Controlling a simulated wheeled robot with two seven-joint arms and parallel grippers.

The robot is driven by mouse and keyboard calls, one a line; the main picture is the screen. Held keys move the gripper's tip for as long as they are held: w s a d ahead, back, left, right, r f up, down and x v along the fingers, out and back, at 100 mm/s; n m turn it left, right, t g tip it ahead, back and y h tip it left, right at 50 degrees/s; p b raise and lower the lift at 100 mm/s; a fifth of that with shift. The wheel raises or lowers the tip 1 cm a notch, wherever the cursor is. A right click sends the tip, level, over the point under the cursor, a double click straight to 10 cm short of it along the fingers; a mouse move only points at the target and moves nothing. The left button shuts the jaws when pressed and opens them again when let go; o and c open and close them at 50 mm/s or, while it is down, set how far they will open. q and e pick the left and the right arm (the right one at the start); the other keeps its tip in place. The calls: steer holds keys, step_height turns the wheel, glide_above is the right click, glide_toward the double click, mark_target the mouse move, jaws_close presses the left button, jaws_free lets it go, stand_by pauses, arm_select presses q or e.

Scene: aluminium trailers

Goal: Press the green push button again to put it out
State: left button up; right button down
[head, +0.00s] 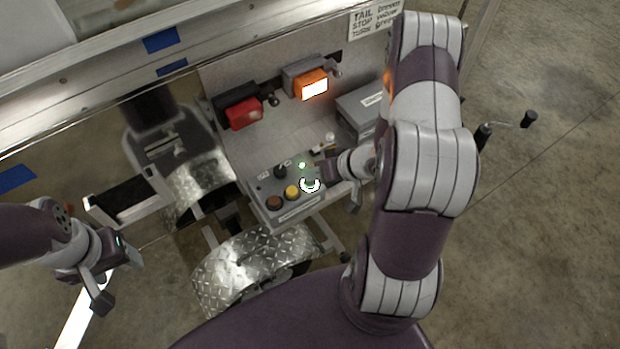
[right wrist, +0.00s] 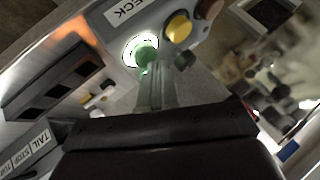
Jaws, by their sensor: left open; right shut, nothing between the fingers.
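The green push button (head: 310,185) on the grey control box has a brightly lit ring. In the right wrist view the button (right wrist: 145,53) shows a green cap inside a glowing white-green ring. My right gripper (head: 327,173) is shut and empty beside the button. In the right wrist view its closed fingertips (right wrist: 160,78) are right by the button's edge; I cannot tell whether they touch it. My left gripper (head: 118,262) is open and empty at the lower left, far from the box.
A yellow button (head: 292,192), a brown-red button (head: 274,203) and a black knob (head: 280,171) share the box. Above, the orange lamp (head: 313,85) is lit and the red lamp (head: 243,113) looks dark. A diamond-plate fender (head: 255,268) lies below.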

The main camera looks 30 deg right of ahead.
steer(key=shift+f, duration=0.2)
stand_by(0.5)
steer(key=shift+r+p, duration=0.7)
steer(key=shift+p, duration=0.2)
step_height(320, 180, up, 6)
steer(key=p, duration=0.7)
steer(key=shift+d, duration=0.1)
stand_by(1.5)
